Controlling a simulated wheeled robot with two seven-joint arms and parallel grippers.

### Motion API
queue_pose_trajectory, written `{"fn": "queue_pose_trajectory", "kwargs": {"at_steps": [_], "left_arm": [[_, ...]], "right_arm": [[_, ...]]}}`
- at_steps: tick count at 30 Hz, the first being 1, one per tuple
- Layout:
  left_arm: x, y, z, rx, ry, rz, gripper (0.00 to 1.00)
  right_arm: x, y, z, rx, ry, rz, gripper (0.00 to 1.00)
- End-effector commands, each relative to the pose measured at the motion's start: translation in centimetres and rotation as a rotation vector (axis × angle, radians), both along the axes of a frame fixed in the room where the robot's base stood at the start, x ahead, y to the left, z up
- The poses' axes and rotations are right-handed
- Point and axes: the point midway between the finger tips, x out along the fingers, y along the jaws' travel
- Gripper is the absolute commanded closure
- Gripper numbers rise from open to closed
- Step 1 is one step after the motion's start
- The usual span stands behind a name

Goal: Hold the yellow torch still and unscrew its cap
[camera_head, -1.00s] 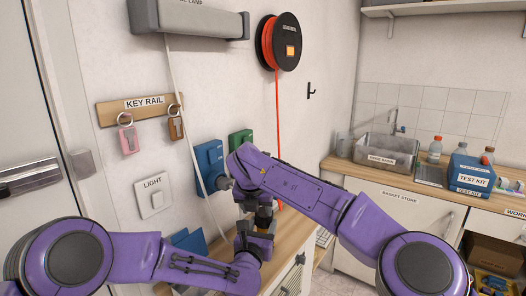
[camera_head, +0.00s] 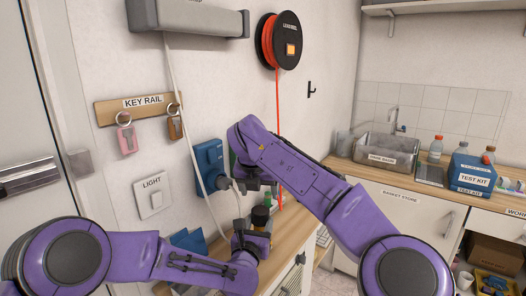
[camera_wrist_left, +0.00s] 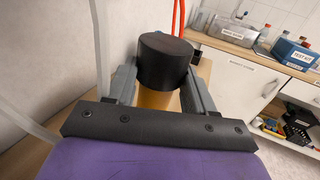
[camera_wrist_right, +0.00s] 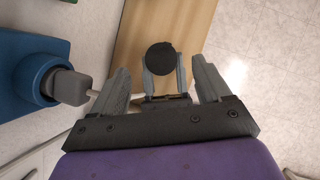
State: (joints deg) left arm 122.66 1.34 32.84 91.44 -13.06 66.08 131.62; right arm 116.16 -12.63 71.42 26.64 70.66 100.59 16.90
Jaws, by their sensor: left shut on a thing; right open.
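The yellow torch (camera_wrist_left: 153,97) stands upright in my left gripper (camera_wrist_left: 163,85), with its black cap (camera_wrist_left: 165,58) on top. The left gripper is shut around the yellow body just below the cap. In the head view the black cap (camera_head: 260,216) shows above my left gripper (camera_head: 254,232). My right gripper (camera_wrist_right: 160,85) is open and empty, pointing down from above. In the right wrist view the round black cap (camera_wrist_right: 161,58) shows beyond and between its fingers, not touched by them. In the head view the right gripper (camera_head: 257,186) is above the cap, partly hidden by its arm.
The wooden counter (camera_head: 287,238) lies below both grippers. A blue wall socket (camera_head: 208,160) with a grey plug and white cable is close beside the right gripper. A red cord (camera_head: 278,130) hangs from the reel (camera_head: 281,42). A blue object (camera_head: 188,240) lies behind the left arm.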

Motion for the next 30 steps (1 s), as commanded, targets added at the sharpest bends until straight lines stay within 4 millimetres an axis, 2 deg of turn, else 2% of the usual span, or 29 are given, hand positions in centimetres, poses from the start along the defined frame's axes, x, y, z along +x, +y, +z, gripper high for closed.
{"fn": "queue_pose_trajectory", "kwargs": {"at_steps": [1, 4, 7, 15, 19, 24, 30], "left_arm": [[-0.2, -0.1, -0.6, 0.005, 0.01, -0.005, 0.83], [-0.2, -0.2, -0.6, 0.005, 0.01, -0.005, 0.83], [-0.2, -0.2, -0.6, 0.005, 0.011, -0.006, 0.83], [-0.2, -0.2, -0.7, 0.005, 0.012, -0.006, 0.83], [-0.3, -0.2, -0.7, 0.005, 0.012, -0.006, 0.83], [-0.3, -0.2, -0.7, 0.005, 0.012, -0.006, 0.83], [-0.3, -0.2, -0.7, 0.005, 0.012, -0.006, 0.83]], "right_arm": [[0.0, 0.0, 0.0, 0.0, 0.0, 0.0, 0.23], [-0.1, 0.0, 0.2, 0.0, -0.001, 0.0, 0.23], [-0.7, 0.1, 1.4, 0.001, -0.003, 0.0, 0.23], [-4.0, 0.6, 7.4, 0.001, -0.005, 0.0, 0.23], [-5.2, 0.7, 9.4, 0.001, -0.003, -0.001, 0.23], [-5.9, 0.8, 10.5, 0.001, -0.002, 0.0, 0.23], [-5.9, 0.8, 10.6, 0.001, -0.001, 0.0, 0.23]]}}
